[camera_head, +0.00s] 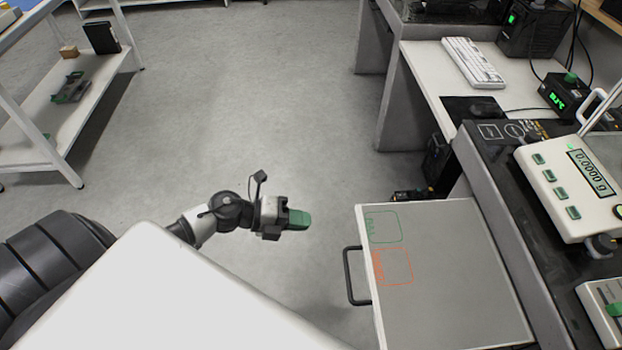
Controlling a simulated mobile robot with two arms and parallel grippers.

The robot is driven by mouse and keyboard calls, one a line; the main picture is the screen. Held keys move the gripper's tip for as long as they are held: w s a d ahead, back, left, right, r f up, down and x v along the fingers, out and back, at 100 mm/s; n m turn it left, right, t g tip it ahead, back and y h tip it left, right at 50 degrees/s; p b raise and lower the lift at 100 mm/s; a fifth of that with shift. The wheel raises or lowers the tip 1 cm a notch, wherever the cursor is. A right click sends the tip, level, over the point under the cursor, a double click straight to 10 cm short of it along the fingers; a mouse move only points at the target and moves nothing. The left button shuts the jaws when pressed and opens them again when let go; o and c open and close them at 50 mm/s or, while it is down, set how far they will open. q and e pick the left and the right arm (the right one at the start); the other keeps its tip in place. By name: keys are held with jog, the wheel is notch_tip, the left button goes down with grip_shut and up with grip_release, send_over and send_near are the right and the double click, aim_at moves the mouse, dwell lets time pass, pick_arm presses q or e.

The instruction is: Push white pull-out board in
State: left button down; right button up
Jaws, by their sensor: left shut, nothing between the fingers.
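The white pull-out board (455,270) sticks out to the left from under the dark weighing table at the right. It has a grey top with a green and an orange outlined square near its left edge. A black bar handle (350,276) is on its left edge. My left gripper (303,220), with green fingertips, is shut and empty. It is to the left of the board's far left corner, apart from the board and handle. My right gripper is not in view.
A balance with a green-lit display (575,185) stands on the dark weighing table (500,205). A white desk (425,70) with a keyboard (472,63) is behind. A white shelf (100,85) stands at the far left. The grey floor between is clear.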

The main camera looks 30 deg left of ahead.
pick_arm(q)
jog(key=r+x, duration=0.1)
jog(key=x, duration=1)
jog(key=shift+w+d+p, duration=0.2)
jog(key=shift+p, duration=0.1)
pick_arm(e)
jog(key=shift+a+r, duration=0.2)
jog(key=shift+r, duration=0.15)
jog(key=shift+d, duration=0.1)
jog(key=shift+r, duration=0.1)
